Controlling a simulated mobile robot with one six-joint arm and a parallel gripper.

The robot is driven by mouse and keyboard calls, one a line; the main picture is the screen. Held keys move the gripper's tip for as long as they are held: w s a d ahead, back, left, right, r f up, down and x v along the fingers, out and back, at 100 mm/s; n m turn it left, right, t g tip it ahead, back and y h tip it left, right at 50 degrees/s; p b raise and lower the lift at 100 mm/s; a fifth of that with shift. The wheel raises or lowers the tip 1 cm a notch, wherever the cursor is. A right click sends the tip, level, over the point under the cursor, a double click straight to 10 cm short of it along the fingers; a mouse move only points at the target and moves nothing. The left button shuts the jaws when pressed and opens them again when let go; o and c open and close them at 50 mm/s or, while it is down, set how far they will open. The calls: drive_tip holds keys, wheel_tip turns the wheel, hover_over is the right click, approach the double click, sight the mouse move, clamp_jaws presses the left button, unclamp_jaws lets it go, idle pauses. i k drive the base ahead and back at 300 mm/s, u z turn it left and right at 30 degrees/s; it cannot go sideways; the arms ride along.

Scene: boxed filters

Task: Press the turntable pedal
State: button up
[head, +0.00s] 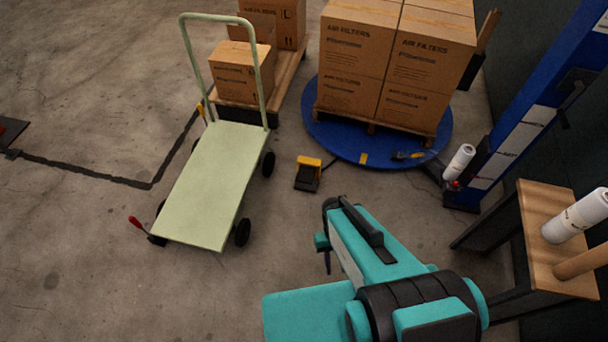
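The pedal (308,174) is a small black foot switch with a yellow hood, on the concrete floor just in front of the turntable. The turntable (345,150) is a round blue plate that bears a pallet stacked with air filter boxes (395,62). My teal and black arm reaches up from the bottom of the head view. My gripper (326,262) is at the arm's far end, nearer to me than the pedal and apart from it in the picture. Its fingers are mostly hidden by the arm, so I cannot tell whether it is open.
A pale green cart (213,185) stands left of the pedal. Behind it is another pallet with boxes (240,72). Bare floor surrounds the pedal's near side.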

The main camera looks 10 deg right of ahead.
sight(306, 175)
drive_tip(key=z, duration=0.05)
drive_tip(key=i, duration=0.9)
drive_tip(key=u, duration=0.05)
